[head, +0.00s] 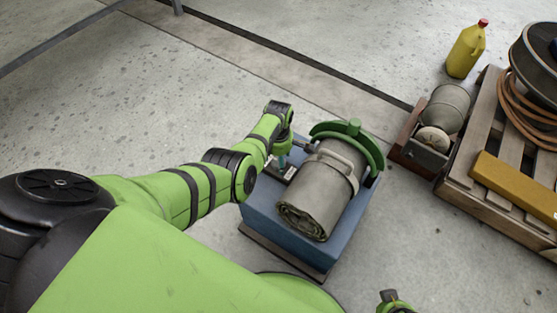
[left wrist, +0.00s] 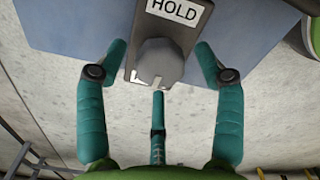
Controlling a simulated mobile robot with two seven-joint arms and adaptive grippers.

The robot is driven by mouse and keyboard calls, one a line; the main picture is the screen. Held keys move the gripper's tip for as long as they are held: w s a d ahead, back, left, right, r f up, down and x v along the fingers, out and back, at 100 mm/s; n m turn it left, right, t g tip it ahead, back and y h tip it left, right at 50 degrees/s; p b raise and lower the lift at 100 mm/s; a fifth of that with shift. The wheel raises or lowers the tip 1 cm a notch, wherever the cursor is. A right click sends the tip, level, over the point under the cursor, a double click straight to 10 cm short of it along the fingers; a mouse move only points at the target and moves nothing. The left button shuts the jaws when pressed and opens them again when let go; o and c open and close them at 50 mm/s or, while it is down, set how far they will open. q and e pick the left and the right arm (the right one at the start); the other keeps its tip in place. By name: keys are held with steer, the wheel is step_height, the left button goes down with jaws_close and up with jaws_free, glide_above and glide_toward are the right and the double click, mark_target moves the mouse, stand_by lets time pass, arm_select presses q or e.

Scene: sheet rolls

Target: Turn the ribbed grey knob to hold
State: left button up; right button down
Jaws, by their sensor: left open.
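The grey knob (left wrist: 160,62) sits on a dark plate between my left gripper's fingers in the left wrist view. A pale mark shows at its lower edge, on the side away from the white HOLD label (left wrist: 176,10). In the head view the left gripper (head: 281,160) points down at the blue stand's far left side, hiding the knob.
A rolled grey sheet (head: 318,190) lies on the blue stand (head: 345,215) beside the gripper, under a green arched guard (head: 352,132). A second roll (head: 446,108), a yellow jug (head: 466,50) and a wooden pallet (head: 470,198) stand to the right. The floor at left is clear.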

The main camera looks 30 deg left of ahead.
arm_select(q)
steer(key=c, duration=1.2)
